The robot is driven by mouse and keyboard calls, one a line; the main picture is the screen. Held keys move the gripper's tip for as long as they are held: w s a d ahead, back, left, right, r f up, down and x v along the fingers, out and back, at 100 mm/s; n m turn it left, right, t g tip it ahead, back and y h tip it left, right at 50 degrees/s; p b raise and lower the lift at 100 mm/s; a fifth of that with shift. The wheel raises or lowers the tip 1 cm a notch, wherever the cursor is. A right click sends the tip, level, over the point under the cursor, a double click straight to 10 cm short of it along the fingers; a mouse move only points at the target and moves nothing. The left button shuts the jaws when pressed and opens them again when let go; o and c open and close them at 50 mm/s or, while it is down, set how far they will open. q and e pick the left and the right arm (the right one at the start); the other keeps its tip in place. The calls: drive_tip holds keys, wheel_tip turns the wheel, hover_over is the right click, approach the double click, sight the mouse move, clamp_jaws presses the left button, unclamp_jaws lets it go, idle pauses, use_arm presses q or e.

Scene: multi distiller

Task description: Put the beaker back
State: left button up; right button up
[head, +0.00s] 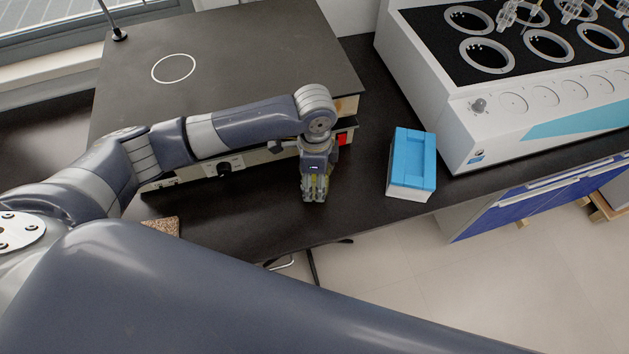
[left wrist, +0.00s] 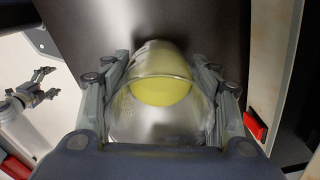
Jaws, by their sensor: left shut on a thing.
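My left gripper (head: 315,190) is shut on a clear glass beaker with yellow liquid in it. In the left wrist view the beaker (left wrist: 160,88) sits between the two fingers of the left gripper (left wrist: 163,100). In the head view the gripper mostly hides the beaker, in front of a flat-topped device (head: 240,50). The device has a dark top with a white circle outline (head: 174,68) that is empty. I cannot tell whether the beaker touches the bench. My right gripper (left wrist: 38,88) shows small at the left of the left wrist view, open and empty.
A blue-topped box (head: 413,160) stands right of the left gripper. A white multi-position unit (head: 470,120) with round wells stands at the right. A metal rod stand (head: 119,35) rises at the device's back left.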

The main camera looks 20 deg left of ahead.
use_arm(q)
drive_tip(key=shift+f, duration=1.05)
drive_tip(key=shift+f, duration=0.1)
drive_tip(key=o, duration=1.2)
wheel_tip(320, 180, up, 12)
drive_tip(key=b, duration=0.1)
